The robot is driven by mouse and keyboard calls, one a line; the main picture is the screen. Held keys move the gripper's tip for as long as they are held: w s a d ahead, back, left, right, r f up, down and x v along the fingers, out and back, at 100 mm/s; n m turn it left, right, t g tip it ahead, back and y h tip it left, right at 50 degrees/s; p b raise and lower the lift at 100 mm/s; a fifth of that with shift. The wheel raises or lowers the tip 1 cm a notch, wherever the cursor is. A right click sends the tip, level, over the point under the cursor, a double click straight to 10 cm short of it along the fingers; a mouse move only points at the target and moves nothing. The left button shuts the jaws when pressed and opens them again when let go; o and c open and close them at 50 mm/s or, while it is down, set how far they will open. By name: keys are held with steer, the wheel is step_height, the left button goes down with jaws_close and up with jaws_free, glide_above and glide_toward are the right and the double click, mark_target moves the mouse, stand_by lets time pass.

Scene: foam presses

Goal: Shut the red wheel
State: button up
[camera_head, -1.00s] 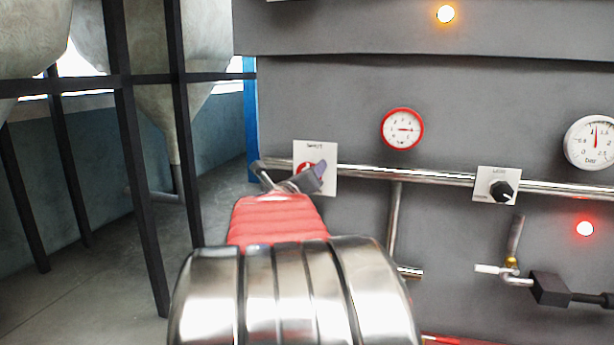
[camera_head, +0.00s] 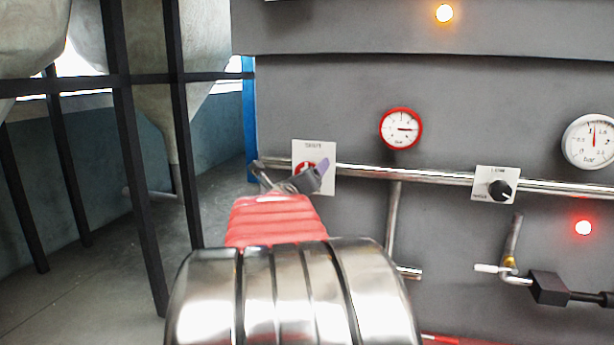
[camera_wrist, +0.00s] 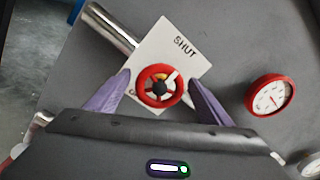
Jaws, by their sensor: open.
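The red wheel (camera_wrist: 160,87) sits on a white plate (camera_wrist: 180,47) marked SHUT, on the grey panel. In the head view the wheel (camera_head: 303,168) is mostly hidden behind my gripper (camera_head: 318,177), and the plate (camera_head: 313,147) shows above it. In the wrist view my gripper (camera_wrist: 158,98) is open, with one purple finger on each side of the wheel. I cannot tell whether the fingers touch the rim.
A metal pipe (camera_head: 425,176) runs across the panel behind the plate. A red-rimmed gauge (camera_head: 401,129), a black LOW knob (camera_head: 499,190) and a lever valve (camera_head: 512,250) lie to the right. Black posts (camera_head: 140,190) stand at left.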

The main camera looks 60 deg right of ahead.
steer(key=s+a, duration=0.2)
steer(key=a, duration=1.1)
steer(key=shift+a, duration=0.2)
steer(key=shift+f, duration=0.1)
